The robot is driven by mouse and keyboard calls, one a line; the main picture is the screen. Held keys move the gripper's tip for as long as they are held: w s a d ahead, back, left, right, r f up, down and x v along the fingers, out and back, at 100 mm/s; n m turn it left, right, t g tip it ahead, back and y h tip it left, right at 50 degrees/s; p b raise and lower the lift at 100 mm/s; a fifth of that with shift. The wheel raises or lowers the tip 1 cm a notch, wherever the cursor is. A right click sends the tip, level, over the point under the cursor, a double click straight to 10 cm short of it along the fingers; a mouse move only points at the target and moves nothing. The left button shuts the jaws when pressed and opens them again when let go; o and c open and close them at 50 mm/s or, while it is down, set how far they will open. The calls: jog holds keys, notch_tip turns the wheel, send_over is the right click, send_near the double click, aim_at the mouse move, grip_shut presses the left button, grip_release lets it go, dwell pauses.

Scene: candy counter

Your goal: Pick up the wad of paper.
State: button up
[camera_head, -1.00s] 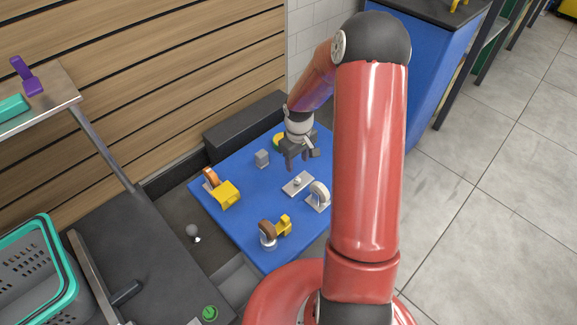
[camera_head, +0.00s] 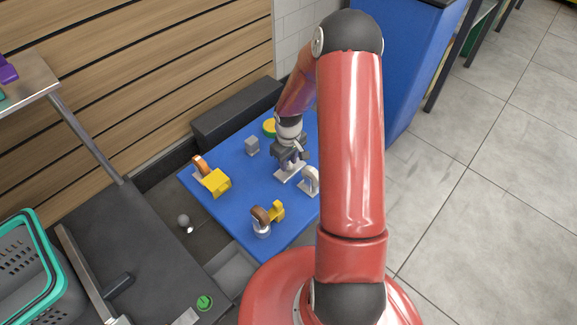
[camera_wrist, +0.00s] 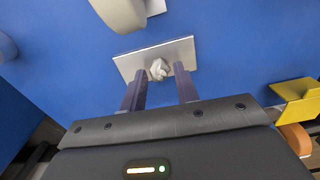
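The wad of paper (camera_wrist: 159,69) is a small, crumpled whitish lump. In the wrist view it lies on a flat grey plate (camera_wrist: 183,51) on the blue counter. In the head view the plate (camera_head: 285,177) shows below my gripper (camera_head: 291,165), which hides the wad. In the wrist view the two dark fingers of my gripper (camera_wrist: 160,71) are apart, with their tips on either side of the wad. I cannot tell whether either finger touches it.
A white roll holder (camera_head: 310,182) stands close beside the plate. A yellow dispenser (camera_head: 216,182), a brown roll (camera_head: 259,216) and a grey block (camera_head: 252,146) stand on the blue counter (camera_head: 235,207). A grey ball (camera_head: 183,220) lies off its left edge.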

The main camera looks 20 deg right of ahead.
grip_shut()
jog(key=shift+r, duration=0.1)
